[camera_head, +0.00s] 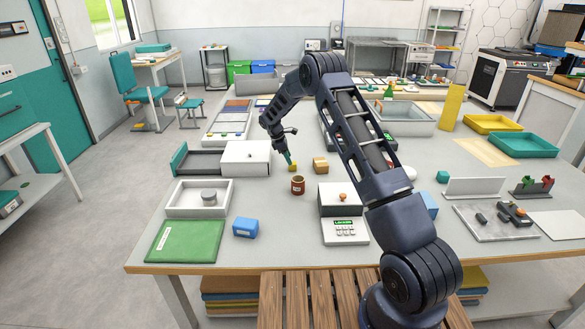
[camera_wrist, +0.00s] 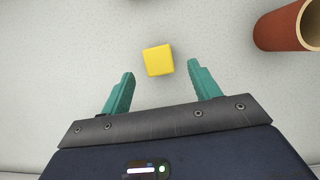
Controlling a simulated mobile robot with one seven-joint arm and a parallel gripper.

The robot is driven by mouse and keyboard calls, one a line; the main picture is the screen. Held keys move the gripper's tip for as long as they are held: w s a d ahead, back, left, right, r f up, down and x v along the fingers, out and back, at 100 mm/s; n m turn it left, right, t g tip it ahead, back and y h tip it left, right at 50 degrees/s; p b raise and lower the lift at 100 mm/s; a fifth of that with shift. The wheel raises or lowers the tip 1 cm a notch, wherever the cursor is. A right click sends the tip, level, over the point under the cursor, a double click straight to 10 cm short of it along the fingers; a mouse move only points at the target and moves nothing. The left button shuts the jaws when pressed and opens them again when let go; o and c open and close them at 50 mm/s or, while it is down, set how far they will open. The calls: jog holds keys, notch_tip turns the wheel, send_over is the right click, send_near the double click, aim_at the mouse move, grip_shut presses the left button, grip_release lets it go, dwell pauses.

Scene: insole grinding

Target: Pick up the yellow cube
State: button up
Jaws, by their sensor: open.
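The yellow cube (camera_wrist: 158,60) lies on the pale table top, just ahead of my fingertips in the wrist view and roughly centred between them. In the head view the yellow cube (camera_head: 292,168) shows small, right at the end of my arm. My gripper (camera_wrist: 160,72) has two teal fingers spread apart with nothing between them. In the head view my gripper (camera_head: 289,158) points down at the table next to the cube. How high the fingertips are above the table I cannot tell.
A brown-red cylinder (camera_head: 298,185) stands close to the cube; it also shows in the wrist view (camera_wrist: 290,28). A tan wooden block (camera_head: 320,165) sits right of the cube. A white box (camera_head: 245,158) stands to its left.

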aim_at(292, 166)
jog(key=shift+x, duration=2.6)
jog(key=shift+d, duration=0.15)
jog(key=shift+c, duration=0.4)
jog(key=c, duration=1)
